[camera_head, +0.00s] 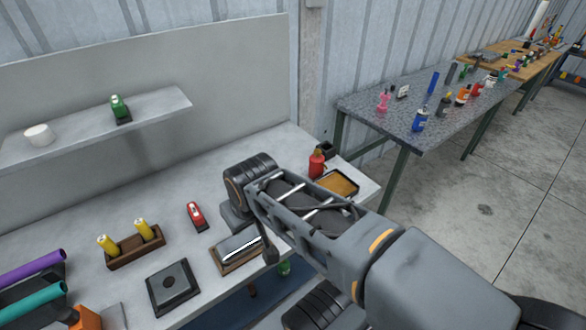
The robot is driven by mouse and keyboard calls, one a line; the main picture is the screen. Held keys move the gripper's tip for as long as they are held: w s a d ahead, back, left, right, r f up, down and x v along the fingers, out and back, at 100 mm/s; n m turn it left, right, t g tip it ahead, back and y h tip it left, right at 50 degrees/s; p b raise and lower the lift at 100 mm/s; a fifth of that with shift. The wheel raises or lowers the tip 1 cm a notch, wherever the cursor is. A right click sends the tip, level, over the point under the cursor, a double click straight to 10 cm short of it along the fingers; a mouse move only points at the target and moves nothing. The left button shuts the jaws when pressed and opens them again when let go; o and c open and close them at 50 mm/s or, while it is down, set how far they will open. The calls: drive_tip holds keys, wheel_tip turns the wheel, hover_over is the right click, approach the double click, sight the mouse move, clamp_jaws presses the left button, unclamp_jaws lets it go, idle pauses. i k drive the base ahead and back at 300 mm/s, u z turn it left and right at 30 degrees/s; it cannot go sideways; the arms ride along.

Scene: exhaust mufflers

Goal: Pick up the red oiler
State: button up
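A red bottle-like can with a dark narrow top (317,163), which looks like the red oiler, stands upright at the back right of the grey workbench (180,260). It is just beyond my arm, beside a tray. A smaller red item (196,216) lies on a dark base in the middle of the bench; its kind is hard to tell. My arm reaches in from the lower right across the bench. My gripper is mostly hidden behind and below the arm's links, so its fingers cannot be made out. I see nothing held.
A shallow tray with a tan inside (338,184) is right of the red can. A wooden holder (135,250) with yellow items, a black square block (172,287) and a framed pad (236,251) sit nearer. A shelf (80,135) hangs behind; another table (430,100) stands right.

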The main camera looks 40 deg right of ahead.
sight(316, 164)
drive_tip(key=u, duration=2.9)
drive_tip(key=k, duration=1.75)
drive_tip(key=z, duration=0.6)
